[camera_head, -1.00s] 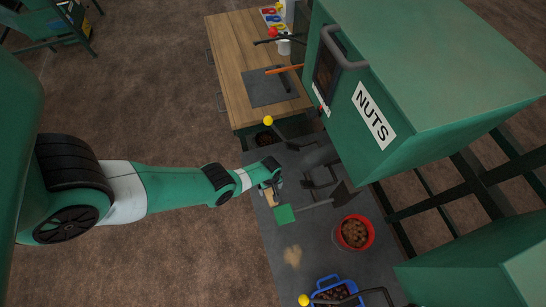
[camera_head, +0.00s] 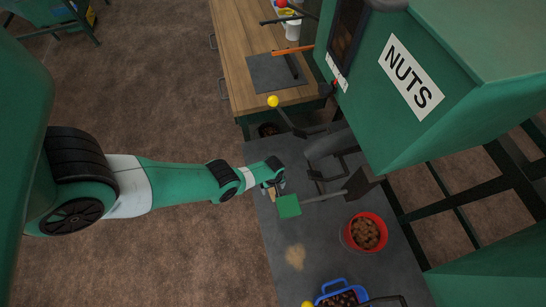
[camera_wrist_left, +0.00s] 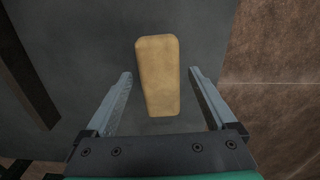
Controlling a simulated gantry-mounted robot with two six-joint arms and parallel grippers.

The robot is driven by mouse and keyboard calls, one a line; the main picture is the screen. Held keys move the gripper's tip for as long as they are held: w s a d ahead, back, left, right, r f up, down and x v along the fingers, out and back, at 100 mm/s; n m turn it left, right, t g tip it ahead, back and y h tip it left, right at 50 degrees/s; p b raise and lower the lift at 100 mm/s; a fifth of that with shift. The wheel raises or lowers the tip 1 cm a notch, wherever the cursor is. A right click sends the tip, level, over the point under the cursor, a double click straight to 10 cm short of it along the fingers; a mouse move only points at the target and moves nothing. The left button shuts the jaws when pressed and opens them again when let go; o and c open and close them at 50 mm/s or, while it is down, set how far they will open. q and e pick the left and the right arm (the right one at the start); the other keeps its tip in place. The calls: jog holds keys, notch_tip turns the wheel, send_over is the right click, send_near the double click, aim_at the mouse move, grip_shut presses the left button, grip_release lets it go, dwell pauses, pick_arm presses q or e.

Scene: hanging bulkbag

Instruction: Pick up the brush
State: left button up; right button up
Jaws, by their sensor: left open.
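The brush, seen as a tan wooden block (camera_wrist_left: 158,75), lies on the dark grey table top in the left wrist view. In the head view only a small part of the brush (camera_head: 271,194) shows beside my left gripper (camera_head: 276,185). My left gripper (camera_wrist_left: 160,74) is open, with one finger on each side of the block and a visible gap to both. The bristles are hidden. I cannot tell how high the fingers are above the table. My right gripper is not in view.
A red bucket of nuts (camera_head: 347,236) and a blue tray (camera_head: 335,285) stand nearer the front. A green NUTS hopper (camera_head: 450,50) overhangs at right. A wooden bench (camera_head: 235,60) stands at the back.

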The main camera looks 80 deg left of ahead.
aim_at(273, 189)
pick_arm(q)
grip_shut()
dwell(0.3)
jog(key=shift+r, duration=0.15)
notch_tip(273, 189, up, 4)
jog(key=p, duration=0.4)
jog(key=shift+d+r, duration=0.1)
jog(key=s+d+r+p, duration=0.7)
jog(key=d+r+p, duration=0.1)
jog(key=d+p, duration=0.3)
jog(key=shift+s+d+r+p, duration=0.2)
jog(key=shift+d+r+p, duration=0.15)
jog(key=shift+p, duration=0.25)
